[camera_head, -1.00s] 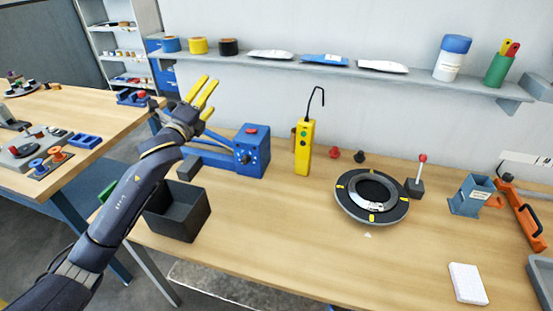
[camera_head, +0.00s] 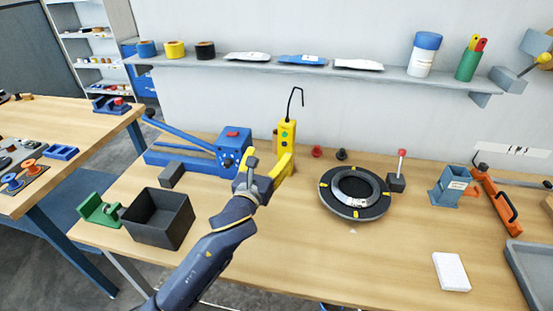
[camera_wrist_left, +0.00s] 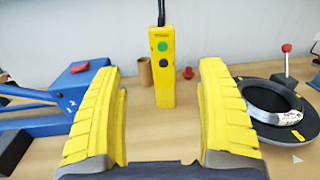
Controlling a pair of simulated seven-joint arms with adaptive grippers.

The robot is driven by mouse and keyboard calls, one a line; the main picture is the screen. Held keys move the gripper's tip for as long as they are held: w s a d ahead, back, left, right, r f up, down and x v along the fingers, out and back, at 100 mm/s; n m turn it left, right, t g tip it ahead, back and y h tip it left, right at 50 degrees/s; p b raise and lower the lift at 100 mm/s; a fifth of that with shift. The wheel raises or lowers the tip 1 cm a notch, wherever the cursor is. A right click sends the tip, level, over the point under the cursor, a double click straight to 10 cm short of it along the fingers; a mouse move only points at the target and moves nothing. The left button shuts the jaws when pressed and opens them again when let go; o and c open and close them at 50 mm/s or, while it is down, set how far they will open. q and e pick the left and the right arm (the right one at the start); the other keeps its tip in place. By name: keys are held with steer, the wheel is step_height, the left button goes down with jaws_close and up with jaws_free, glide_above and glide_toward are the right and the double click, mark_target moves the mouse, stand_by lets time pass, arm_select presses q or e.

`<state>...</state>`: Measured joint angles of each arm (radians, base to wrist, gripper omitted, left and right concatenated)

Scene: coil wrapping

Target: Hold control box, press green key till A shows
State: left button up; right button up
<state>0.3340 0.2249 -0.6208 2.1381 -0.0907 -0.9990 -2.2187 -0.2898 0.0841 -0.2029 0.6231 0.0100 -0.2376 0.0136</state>
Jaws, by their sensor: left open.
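The yellow control box (camera_head: 287,133) stands upright on the table near the wall, with a black cable hooking up from its top. In the left wrist view the control box (camera_wrist_left: 164,90) shows a green key (camera_wrist_left: 163,46) above a dark key (camera_wrist_left: 163,62), with a small unreadable marking near the top. No letter A is legible. My left gripper (camera_head: 268,170) is open in front of the box and hides its lower part in the head view. In the wrist view the box stands beyond and between the spread yellow fingers, apart from them.
A blue crank device (camera_head: 232,142) stands left of the box. A dark open bin (camera_head: 158,220) is nearer left. A shelf (camera_head: 300,68) runs above. The front middle of the table is clear.

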mark_target(285, 133)
arm_select(q)
steer(key=x, duration=1.7)
steer(key=shift+d+f, duration=0.15)
steer(key=shift+d, duration=0.15)
arm_select(e)
steer(key=shift+s+a, duration=0.2)
steer(key=shift+s, duration=0.3)
arm_select(q)
steer(key=c, duration=1.6)
arm_select(e)
steer(key=shift+c, duration=0.2)
arm_select(q)
steer(key=shift+o, duration=0.2)
arm_select(e)
jaws_close()
